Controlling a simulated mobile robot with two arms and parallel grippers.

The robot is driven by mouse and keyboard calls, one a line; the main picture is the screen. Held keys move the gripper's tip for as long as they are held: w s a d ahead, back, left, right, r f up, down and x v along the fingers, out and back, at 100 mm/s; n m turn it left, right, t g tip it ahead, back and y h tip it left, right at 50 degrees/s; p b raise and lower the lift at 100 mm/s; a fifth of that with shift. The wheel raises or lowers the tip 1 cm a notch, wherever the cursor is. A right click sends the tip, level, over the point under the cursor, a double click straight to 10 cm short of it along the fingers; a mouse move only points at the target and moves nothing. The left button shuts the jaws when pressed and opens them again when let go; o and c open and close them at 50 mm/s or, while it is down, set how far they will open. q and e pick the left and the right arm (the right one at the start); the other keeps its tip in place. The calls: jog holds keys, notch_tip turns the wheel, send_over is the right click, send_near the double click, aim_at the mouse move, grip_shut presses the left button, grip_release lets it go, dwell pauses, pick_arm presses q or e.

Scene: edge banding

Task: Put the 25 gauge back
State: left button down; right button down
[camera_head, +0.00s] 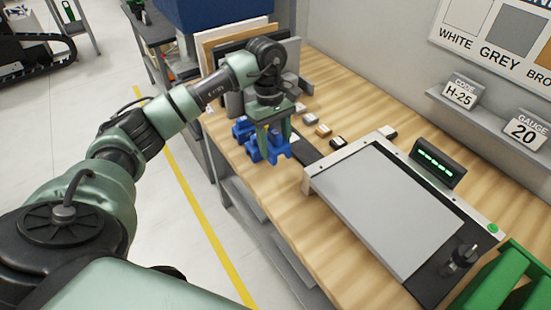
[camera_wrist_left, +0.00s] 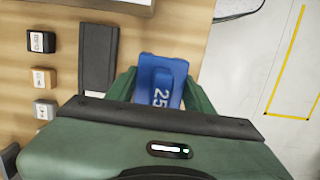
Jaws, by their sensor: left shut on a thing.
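The blue gauge marked 25 (camera_wrist_left: 161,95) is between the fingers of my left gripper (camera_wrist_left: 160,98) in the wrist view. In the head view my left gripper (camera_head: 271,148) points down over the left edge of the bench, shut on the blue gauge (camera_head: 279,152). More blue shows just left of the fingers (camera_head: 242,129); I cannot tell if it is a separate piece. A dark flat strip (camera_wrist_left: 98,58) lies on the bench left of the gauge in the wrist view. Whether the gauge touches the bench is unclear. My right gripper is not in view.
Several small labelled blocks (camera_head: 323,130) stand in a row on the bench (camera_head: 347,108). A grey panel (camera_head: 385,205) lies on a fixture with a green display (camera_head: 438,161). Upright boards (camera_head: 292,62) stand behind my arm.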

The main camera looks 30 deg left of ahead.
pick_arm(q)
notch_tip(320, 180, down, 3)
jog(key=shift+f, duration=0.1)
notch_tip(320, 180, down, 4)
jog(key=shift+r+p, duration=0.1)
jog(key=shift+p, duration=0.7)
jog(key=shift+f, duration=0.35)
jog(key=c, duration=0.6)
grip_release()
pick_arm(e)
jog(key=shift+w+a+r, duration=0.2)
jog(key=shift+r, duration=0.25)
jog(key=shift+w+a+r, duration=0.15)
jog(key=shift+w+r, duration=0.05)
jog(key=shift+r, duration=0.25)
